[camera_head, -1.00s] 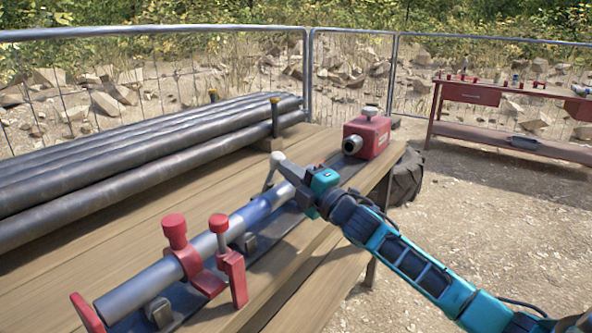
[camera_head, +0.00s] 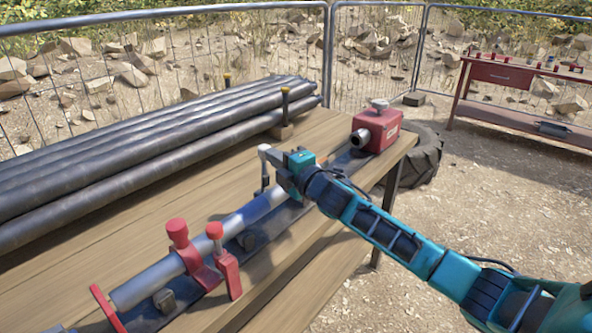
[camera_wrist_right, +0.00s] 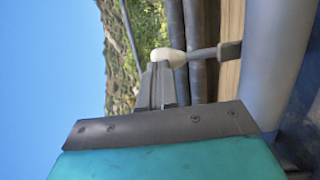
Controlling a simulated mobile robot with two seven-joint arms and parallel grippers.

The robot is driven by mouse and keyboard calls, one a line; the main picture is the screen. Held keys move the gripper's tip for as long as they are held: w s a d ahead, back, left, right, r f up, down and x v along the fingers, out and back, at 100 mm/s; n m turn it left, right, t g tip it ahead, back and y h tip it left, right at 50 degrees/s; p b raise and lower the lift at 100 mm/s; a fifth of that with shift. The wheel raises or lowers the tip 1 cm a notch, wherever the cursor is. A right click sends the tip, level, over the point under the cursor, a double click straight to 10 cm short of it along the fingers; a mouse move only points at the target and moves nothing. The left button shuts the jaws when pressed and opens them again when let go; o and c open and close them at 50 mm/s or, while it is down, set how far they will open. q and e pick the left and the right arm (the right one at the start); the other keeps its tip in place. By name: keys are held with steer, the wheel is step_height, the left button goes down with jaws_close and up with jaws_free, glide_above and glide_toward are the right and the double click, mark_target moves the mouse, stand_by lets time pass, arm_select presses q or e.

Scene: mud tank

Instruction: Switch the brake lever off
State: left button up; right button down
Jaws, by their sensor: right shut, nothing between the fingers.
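A lever with a pale knob and thin grey shaft, which I take to be the brake lever (camera_head: 264,180), stands beside the grey pipe (camera_head: 160,280) on the wooden bench. In the right wrist view its pale knob (camera_wrist_right: 169,57) and shaft lie just past my fingertips. My right gripper (camera_head: 275,157) reaches in from the right, with its shut fingers at the knob. In the wrist view the right gripper (camera_wrist_right: 158,75) is shut and empty, its tips against or very near the knob; contact is unclear. My left gripper is out of view.
Red clamps (camera_head: 181,240) grip the pipe at the near end. A red box (camera_head: 375,131) with a nozzle stands at the bench's far end. Dark pipes (camera_head: 150,150) are stacked to the left. A tyre (camera_head: 425,155) lies past the bench.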

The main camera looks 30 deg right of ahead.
mark_target(262, 149)
steer(key=shift+w+a+r, duration=0.2)
steer(key=shift+w+r, duration=0.05)
steer(key=shift+w, duration=0.1)
steer(key=w, duration=0.1)
steer(key=w+a, duration=0.1)
steer(key=w, duration=0.1)
steer(key=shift+w+a+r+p, duration=0.1)
steer(key=shift+a+r+p, duration=0.1)
steer(key=shift+r+p, duration=0.2)
steer(key=shift+w+a, duration=0.25)
steer(key=shift+w, duration=0.45)
steer(key=shift+r, duration=0.15)
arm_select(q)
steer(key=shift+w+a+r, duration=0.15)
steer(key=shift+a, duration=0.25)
arm_select(e)
steer(key=shift+w+a, duration=0.15)
steer(key=shift+w, duration=0.1)
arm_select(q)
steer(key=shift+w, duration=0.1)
arm_select(e)
steer(key=shift+f, duration=0.2)
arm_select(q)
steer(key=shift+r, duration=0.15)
